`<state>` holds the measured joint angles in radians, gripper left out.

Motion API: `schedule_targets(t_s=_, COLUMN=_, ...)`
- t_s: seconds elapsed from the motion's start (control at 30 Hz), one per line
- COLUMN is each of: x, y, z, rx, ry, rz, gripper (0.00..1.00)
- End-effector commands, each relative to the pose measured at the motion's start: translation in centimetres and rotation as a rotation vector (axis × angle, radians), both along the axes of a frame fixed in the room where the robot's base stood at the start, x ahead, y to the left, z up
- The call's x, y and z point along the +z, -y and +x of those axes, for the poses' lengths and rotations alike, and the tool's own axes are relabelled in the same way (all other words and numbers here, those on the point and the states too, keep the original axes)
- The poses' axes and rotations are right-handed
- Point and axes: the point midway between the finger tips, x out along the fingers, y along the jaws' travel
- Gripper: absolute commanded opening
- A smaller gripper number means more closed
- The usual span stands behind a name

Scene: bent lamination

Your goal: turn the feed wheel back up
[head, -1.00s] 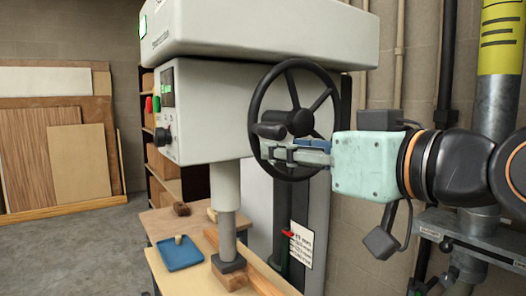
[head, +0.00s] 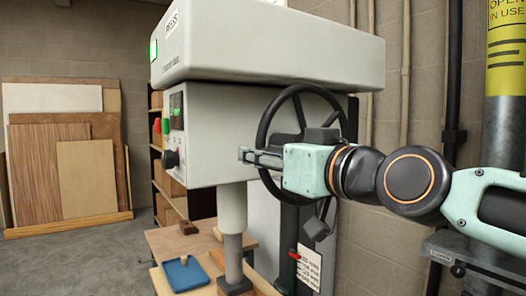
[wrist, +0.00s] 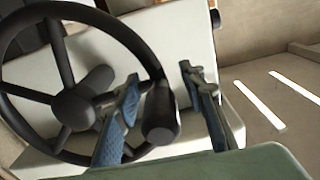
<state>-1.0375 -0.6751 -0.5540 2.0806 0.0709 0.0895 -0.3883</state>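The black feed wheel (head: 265,125) is on the right side of the pale press head (head: 215,115). In the wrist view its rim (wrist: 130,32), hub (wrist: 75,105) and dark handle (wrist: 160,118) show.
The press ram (head: 232,210) reaches down to a dark foot (head: 235,286) over the wooden table. A blue tray (head: 186,275) lies left of it. A pipe (head: 498,125) and grey bench (head: 475,262) stand right. Boards (head: 85,185) lean at the back left.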

Motion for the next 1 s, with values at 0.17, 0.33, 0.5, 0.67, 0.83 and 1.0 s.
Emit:
schedule_targets(t_s=0.17, x=-0.03, y=-0.28, z=0.32, rx=0.001, ry=-0.001, rz=-0.001, gripper=0.37)
schedule_targets(t_s=0.33, x=-0.04, y=-0.25, z=0.3, rx=0.0, ry=-0.001, rz=-0.001, gripper=0.37)
schedule_targets(t_s=0.5, x=-0.04, y=-0.25, z=0.29, rx=0.0, ry=-0.001, rz=-0.001, gripper=0.18)
schedule_targets(t_s=0.67, x=-0.05, y=-0.27, z=0.27, rx=0.001, ry=0.0, rz=-0.001, gripper=0.01)
schedule_targets(t_s=0.83, x=-0.06, y=-0.29, z=0.25, rx=0.002, ry=0.0, rz=-0.001, gripper=0.0)
schedule_targets(t_s=1.0, x=-0.05, y=-0.33, z=0.24, rx=0.002, ry=-0.003, rz=0.001, gripper=0.0)
